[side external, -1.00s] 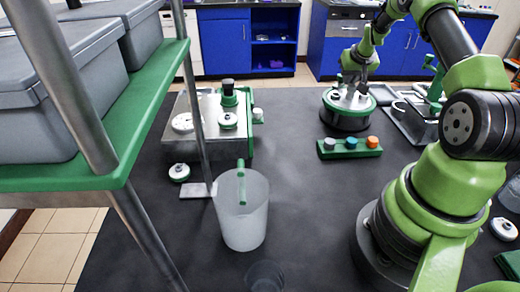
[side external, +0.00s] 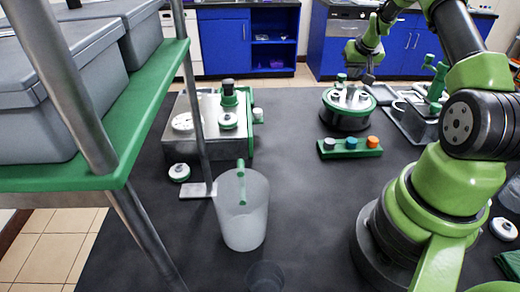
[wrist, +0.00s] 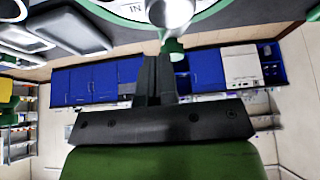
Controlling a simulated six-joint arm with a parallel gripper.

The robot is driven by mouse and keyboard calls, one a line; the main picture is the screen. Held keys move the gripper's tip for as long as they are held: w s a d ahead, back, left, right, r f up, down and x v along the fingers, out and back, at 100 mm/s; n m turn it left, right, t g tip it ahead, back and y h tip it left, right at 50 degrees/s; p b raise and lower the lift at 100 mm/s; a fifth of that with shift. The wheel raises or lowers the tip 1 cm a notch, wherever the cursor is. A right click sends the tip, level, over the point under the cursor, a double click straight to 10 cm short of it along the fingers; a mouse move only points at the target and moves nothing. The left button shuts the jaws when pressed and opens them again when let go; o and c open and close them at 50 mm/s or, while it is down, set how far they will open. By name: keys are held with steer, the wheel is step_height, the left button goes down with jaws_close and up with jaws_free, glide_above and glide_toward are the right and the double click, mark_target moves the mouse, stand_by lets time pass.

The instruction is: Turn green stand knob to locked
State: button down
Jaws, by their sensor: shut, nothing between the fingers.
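A round stand with a green rim (side external: 343,119) stands at the back right of the dark bench, with pale metal parts on top. A small green knob (side external: 341,77) rises at its upper left. My gripper (side external: 368,79) is just right of the knob and above the stand, apart from the knob in this view. In the wrist view, the shut fingers (wrist: 155,60) point up toward the stand, and a green knob (wrist: 174,48) shows just beyond and right of their tips. I cannot tell whether they touch. The knob's lock marking is not readable.
A green block with several coloured caps (side external: 350,148) lies in front of the stand. A metal unit with a green post (side external: 437,85) stands to the right. A translucent jug (side external: 242,215) and a shelf post (side external: 195,110) are left. The middle bench is clear.

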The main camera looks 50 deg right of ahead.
mark_target(343, 85)
step_height(343, 85, up, 3)
steer(key=shift+r, duration=0.1)
stand_by(0.3)
steer(key=shift+w+a+f, duration=0.1)
steer(key=shift+w+f, duration=0.2)
steer(key=shift+f, duration=0.7)
steer(key=shift+w+a+f, duration=0.15)
steer(key=shift+w+f, duration=0.2)
steer(key=shift+f, duration=0.65)
steer(key=shift+w+a+f, duration=0.1)
steer(key=shift+w+f, duration=0.2)
steer(key=shift+f, duration=0.7)
steer(key=shift+s+d+f, duration=0.15)
steer(key=shift+s, duration=0.1)
steer(key=shift+s+d, duration=0.2)
steer(key=shift+s, duration=0.05)
